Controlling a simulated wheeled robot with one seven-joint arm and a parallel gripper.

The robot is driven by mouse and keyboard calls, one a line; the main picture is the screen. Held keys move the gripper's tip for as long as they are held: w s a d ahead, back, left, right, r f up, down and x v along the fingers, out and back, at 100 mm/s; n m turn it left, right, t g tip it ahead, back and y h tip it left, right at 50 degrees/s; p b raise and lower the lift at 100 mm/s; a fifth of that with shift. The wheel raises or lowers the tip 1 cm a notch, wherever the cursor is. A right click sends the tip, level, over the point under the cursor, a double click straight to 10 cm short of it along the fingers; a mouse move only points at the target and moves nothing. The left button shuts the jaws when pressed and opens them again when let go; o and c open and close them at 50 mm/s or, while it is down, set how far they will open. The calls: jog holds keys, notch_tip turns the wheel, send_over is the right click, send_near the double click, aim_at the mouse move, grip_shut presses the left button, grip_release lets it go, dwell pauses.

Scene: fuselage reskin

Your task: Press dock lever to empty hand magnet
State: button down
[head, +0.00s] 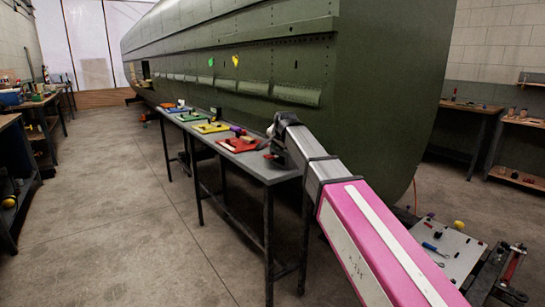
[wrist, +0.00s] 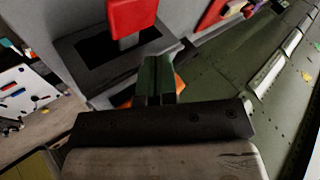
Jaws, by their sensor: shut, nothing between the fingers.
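In the wrist view, my gripper (wrist: 154,72) is shut and empty, its two dark green fingers side by side. Just beyond the fingertips is a red paddle (wrist: 132,16) that looks like the dock lever. It stands over a black, open-topped tray or recess (wrist: 92,62) on the grey bench. A gap shows between fingertips and paddle, though depth is hard to judge. An orange piece (wrist: 179,84) is partly hidden behind the fingers; I cannot tell whether it belongs to the hand magnet.
The grey bench (head: 262,168) carries a red tray (head: 237,143), a yellow tray (head: 211,127) and others further along. The green fuselage (head: 385,80) rises close behind it. A white board with tools (head: 447,247) is at the lower right. The floor at left is clear.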

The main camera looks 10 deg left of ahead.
aim_at(276, 156)
dwell(0.3)
notch_tip(276, 156, up, 5)
jog(key=shift+w+f, duration=0.1)
dwell(0.5)
jog(key=shift+d, duration=0.1)
dwell(0.4)
